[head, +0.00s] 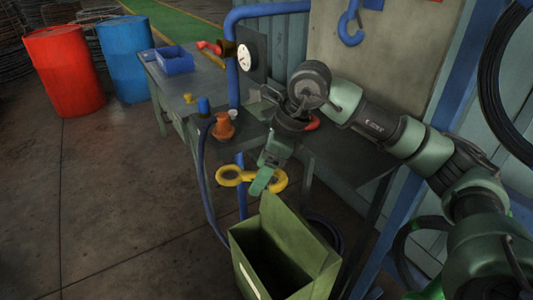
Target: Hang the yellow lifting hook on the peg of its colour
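The yellow lifting hook (230,176) is in the middle of the head view, in the air in front of the bench and a blue upright pipe. It lies roughly level, with a ring at its left end and a curved part at its right. My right gripper (263,178), with green fingers, comes in from the right and is shut across the hook's middle, hiding part of it. A blue hook (350,28) hangs on the pale board (400,62) at the top. No yellow peg can be made out. My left gripper is not in view.
A green open bin (316,255) stands below the hook. The bench (190,88) carries a blue tray (175,60), an orange fitting (223,127) and a red item (313,123) partly behind my arm. Red (65,72) and blue (124,58) drums stand left. The left floor is clear.

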